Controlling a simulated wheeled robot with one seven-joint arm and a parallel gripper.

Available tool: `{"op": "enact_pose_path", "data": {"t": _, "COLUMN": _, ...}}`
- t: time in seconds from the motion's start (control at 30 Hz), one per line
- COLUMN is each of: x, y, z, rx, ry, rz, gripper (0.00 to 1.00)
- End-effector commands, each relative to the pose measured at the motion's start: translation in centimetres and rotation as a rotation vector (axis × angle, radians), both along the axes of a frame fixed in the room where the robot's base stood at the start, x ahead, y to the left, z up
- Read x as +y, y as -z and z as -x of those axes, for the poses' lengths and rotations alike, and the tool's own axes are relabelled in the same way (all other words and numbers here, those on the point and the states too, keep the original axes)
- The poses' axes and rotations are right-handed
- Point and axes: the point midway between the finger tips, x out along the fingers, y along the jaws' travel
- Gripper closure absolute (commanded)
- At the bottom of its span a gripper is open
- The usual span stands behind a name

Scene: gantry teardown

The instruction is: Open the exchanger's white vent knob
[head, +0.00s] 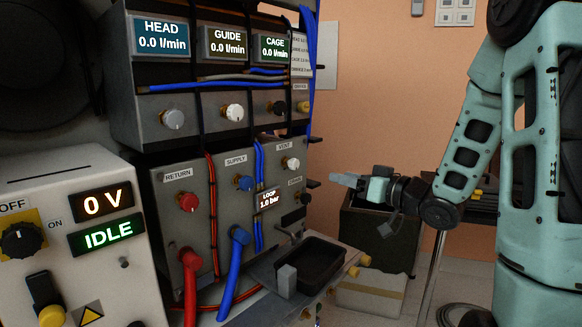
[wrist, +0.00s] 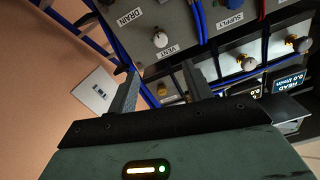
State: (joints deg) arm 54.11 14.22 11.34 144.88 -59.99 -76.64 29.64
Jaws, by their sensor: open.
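The white vent knob (head: 291,163) sits under the VENT label on the exchanger's grey front panel (head: 225,213), at its upper right in the head view. It also shows in the wrist view (wrist: 160,39), above and beyond my fingertips. My gripper (head: 343,179) is to the right of the panel, pointing left at it, slightly lower than the knob in the picture. In the wrist view my gripper (wrist: 158,82) has its two fingers apart with nothing held between them. The knob is apart from both fingers. Its exact turn angle is too small to tell.
A red RETURN knob (head: 187,202), a blue SUPPLY knob (head: 244,183) and a dark DRAIN knob (head: 305,198) share the panel. Another white knob (head: 234,112) is on the flow panel above. A black tray (head: 311,272) juts out below. Red and blue hoses hang in front.

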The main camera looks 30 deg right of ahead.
Motion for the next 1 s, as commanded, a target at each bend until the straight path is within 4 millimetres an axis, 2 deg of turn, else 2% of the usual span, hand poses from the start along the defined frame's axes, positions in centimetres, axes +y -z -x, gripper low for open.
{"op": "enact_pose_path", "data": {"t": 0.6, "x": 3.2, "y": -0.1, "z": -12.0, "rx": -0.001, "ry": -0.004, "rz": 0.001, "gripper": 0.5}}
{"op": "enact_pose_path", "data": {"t": 0.8, "x": 3.9, "y": 0.0, "z": -14.7, "rx": 0.0, "ry": -0.002, "rz": 0.001, "gripper": 0.5}}
{"op": "enact_pose_path", "data": {"t": 1.0, "x": 4.2, "y": 0.0, "z": -15.7, "rx": 0.002, "ry": 0.0, "rz": 0.001, "gripper": 0.5}}
